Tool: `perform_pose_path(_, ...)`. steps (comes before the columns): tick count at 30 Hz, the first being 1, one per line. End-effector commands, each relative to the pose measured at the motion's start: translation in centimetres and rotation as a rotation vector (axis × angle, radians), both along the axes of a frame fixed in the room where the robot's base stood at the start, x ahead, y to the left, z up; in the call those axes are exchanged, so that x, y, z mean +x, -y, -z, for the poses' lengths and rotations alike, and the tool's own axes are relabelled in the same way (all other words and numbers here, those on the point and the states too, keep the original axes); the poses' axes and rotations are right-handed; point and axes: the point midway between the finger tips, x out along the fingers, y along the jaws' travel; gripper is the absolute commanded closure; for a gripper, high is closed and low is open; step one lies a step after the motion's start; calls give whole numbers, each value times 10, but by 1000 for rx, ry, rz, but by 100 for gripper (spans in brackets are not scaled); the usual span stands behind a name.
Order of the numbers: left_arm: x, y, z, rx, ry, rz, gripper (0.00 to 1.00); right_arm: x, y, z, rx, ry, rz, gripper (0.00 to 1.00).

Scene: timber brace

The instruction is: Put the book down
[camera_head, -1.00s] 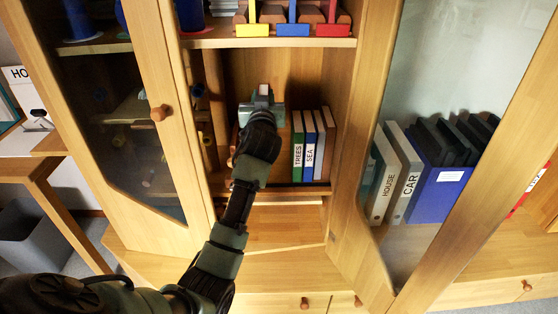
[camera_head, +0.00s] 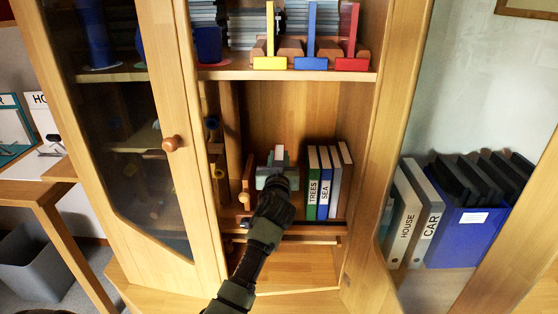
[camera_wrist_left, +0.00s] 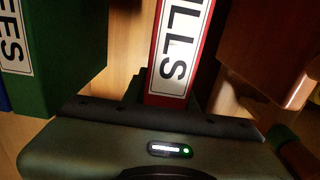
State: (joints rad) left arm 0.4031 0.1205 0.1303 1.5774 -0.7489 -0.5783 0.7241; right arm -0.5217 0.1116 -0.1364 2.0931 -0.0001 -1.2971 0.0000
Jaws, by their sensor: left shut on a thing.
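My left gripper (camera_head: 276,168) is inside the middle compartment of the cabinet, shut on a red book. In the head view only a small red and white part of this book (camera_head: 279,153) shows above the gripper. The held book is left of a row of upright books, with a gap to the green "TREES" book (camera_head: 312,180). The green book also shows in the left wrist view (camera_wrist_left: 60,70). The held book's lower end is hidden. My right gripper is not in view.
A wooden piece (camera_head: 248,180) stands close on the left of the gripper. The "SEA" book (camera_head: 324,185) and others fill the right side. A shelf (camera_head: 225,73) with coloured blocks is above. An open glass door (camera_head: 172,143) stands left.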

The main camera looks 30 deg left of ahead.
Motion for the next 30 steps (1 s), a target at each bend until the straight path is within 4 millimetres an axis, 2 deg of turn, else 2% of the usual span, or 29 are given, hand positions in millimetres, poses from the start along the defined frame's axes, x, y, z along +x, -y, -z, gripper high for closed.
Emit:
perform_pose_path(9,0,0,-1,1,3,0,100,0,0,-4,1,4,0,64)
perform_pose_path(10,0,0,0,-1,1,0,65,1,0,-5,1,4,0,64)
perform_pose_path(12,0,0,0,-1,1,0,51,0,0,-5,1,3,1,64)
perform_pose_path(24,-1,1,-2,-1,1,0,51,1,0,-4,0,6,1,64)
perform_pose_path(28,-19,12,-1,-3,1,1,51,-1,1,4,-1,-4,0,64)
perform_pose_path(30,-32,20,-1,-4,0,1,51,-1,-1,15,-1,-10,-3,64)
